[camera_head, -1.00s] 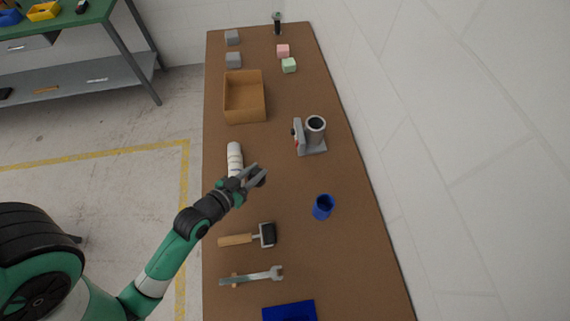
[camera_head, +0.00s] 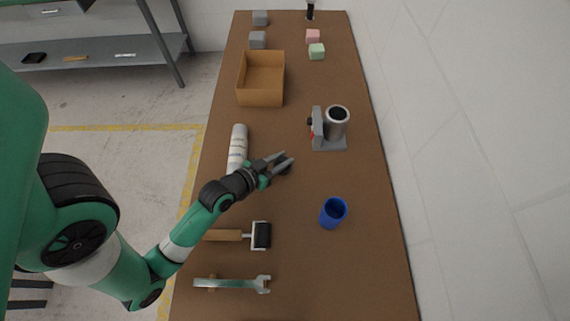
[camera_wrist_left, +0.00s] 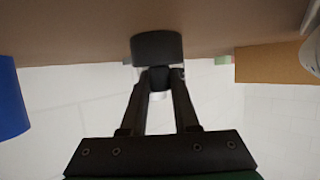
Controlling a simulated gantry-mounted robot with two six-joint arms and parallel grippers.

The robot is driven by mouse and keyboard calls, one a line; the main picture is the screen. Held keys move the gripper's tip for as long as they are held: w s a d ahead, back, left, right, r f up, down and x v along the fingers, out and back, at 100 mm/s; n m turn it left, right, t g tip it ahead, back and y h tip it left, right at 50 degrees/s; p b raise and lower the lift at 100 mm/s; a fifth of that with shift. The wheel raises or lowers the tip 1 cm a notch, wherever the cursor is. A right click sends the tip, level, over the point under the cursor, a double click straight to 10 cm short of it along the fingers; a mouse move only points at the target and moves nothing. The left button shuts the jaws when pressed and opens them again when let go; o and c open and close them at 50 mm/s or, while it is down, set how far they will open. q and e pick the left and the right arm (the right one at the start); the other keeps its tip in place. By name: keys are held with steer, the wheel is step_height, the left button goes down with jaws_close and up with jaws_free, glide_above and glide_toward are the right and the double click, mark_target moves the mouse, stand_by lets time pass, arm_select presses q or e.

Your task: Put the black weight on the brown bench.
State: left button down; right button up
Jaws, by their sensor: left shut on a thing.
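The black weight is a short dark cylinder with a knob; in the left wrist view (camera_wrist_left: 157,46) it fills the upper middle. My left gripper (camera_wrist_left: 160,80) is shut on its knob. In the head view my left gripper (camera_head: 283,161) is over the brown bench (camera_head: 300,260), between the white roll and the blue cup. The weight is mostly hidden there by the fingers. The bench surface lies right behind the weight in the wrist view; I cannot tell whether they touch. My right gripper is not in view.
A white roll (camera_head: 238,145), a paint roller (camera_head: 260,235), a wrench (camera_head: 235,284) and a blue cup (camera_head: 332,213) lie or stand around the gripper. A grey fixture with a cylinder (camera_head: 335,122) and an open tan box (camera_head: 262,98) are farther back. The bench's front right is clear.

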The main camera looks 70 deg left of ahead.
arm_select(q)
steer(key=shift+w+a+r, duration=0.1)
steer(key=shift+w+r, duration=0.05)
steer(key=shift+r, duration=0.1)
steer(key=shift+f, duration=0.2)
steer(key=c, duration=0.7)
jaws_free()
steer(key=shift+o, duration=0.2)
steer(key=shift+r, duration=0.15)
steer(key=v, duration=0.5)
steer(key=p+v, duration=0.1)
steer(key=v, duration=0.5)
steer(key=shift+s+d+r, duration=0.1)
steer(key=shift+s+d, duration=0.25)
steer(key=shift+s, duration=0.1)
